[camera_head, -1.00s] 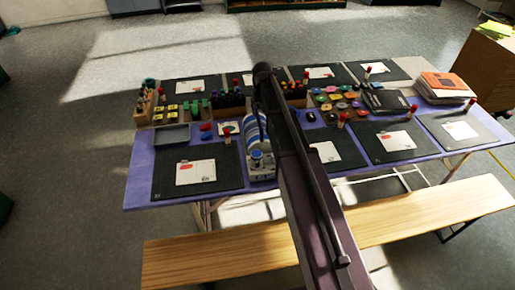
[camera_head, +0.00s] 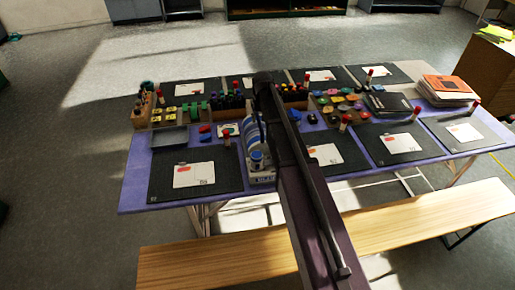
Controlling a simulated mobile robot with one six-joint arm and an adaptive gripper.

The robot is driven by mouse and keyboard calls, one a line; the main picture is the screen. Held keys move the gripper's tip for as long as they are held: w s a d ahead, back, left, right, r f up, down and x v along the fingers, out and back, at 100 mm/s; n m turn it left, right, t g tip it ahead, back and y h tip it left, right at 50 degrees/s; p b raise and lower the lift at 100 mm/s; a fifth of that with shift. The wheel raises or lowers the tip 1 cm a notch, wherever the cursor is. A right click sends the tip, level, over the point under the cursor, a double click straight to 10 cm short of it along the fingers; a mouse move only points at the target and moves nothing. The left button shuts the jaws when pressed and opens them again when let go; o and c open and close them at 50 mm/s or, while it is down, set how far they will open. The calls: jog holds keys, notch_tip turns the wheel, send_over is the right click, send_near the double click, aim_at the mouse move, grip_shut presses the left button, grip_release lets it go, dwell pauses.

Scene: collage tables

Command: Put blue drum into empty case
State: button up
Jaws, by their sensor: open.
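A small blue piece (camera_head: 206,138) lies on the purple table beside a red piece, right of a shallow grey tray; a blue round piece (camera_head: 312,118) lies right of my arm. Both are too small for me to tell which is the blue drum. The grey tray (camera_head: 169,137) at the table's left looks empty; I cannot tell whether it is the case. My dark arm crosses the middle of the table and covers part of it. My gripper's fingers do not show; they are hidden or out of frame.
A blue-and-white striped item (camera_head: 255,145) stands just left of my arm. Black mats with cards cover much of the purple table (camera_head: 137,190). Wooden racks (camera_head: 145,112) and colored discs stand along the middle and back. A wooden bench (camera_head: 215,262) runs along the near side.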

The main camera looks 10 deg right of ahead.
aim_at(261, 125)
jog(key=shift+f, duration=0.1)
jog(key=shift+w+f+b, duration=0.2)
jog(key=shift+f+b, duration=2.3)
jog(key=shift+b, duration=0.1)
grip_shut()
